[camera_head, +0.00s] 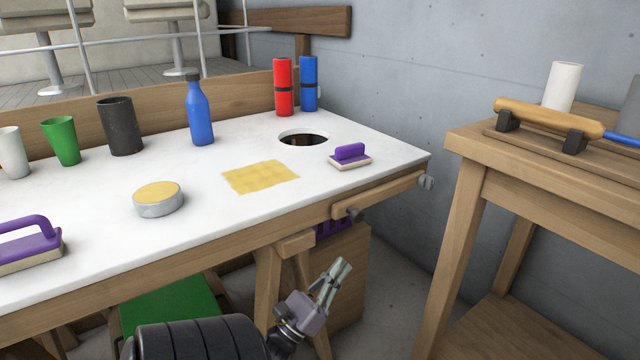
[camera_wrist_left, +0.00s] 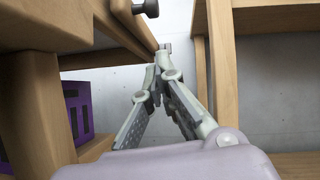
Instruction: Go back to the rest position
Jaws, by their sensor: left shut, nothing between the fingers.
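My left gripper (camera_head: 336,271) is in front of the white-topped workbench (camera_head: 90,225), below the level of its top, near the bench's right end. Its fingers are together and hold nothing. In the left wrist view its fingertips (camera_wrist_left: 157,73) meet in the middle, with the underside of the bench to the left and the legs of the wooden side table to the right. The gripper appears apart from both. My right gripper is not in either view.
On the bench stand a blue bottle (camera_head: 199,112), red (camera_head: 283,88) and blue flasks (camera_head: 308,84), cups, a tin (camera_head: 158,199), a yellow cloth (camera_head: 260,176) and purple brushes (camera_head: 350,156). The bench vise (camera_head: 380,194) juts out at the front right. A side table (camera_head: 540,170) stands right; floor shows between.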

